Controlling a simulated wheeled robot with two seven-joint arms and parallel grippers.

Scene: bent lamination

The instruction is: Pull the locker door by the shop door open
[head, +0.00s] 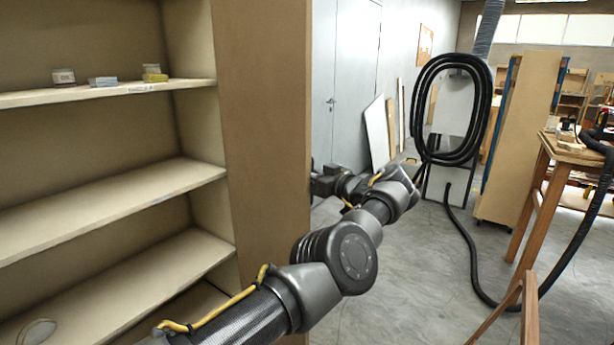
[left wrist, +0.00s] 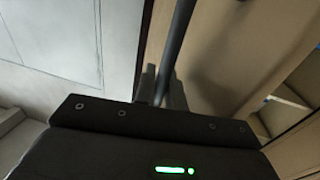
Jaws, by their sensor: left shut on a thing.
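The locker's open front shows its shelves in the head view. A plain tan panel, which looks like the locker door (head: 262,110), stands swung out at the right side of the shelves. It also shows in the left wrist view (left wrist: 225,50). A dark bar handle (left wrist: 178,35) runs along it there. My left gripper (left wrist: 163,88) is shut on this handle. In the head view my left gripper (head: 322,182) is at the panel's right edge, partly hidden behind it. My right gripper is not in view.
Small containers (head: 64,76) sit on the locker's upper shelf (head: 110,91). The grey shop door (head: 352,80) is beyond the panel. A coiled black hose (head: 452,110) hangs farther back, and its end trails on the floor. A wooden bench (head: 545,150) stands at right. Grey floor (head: 420,270) between is open.

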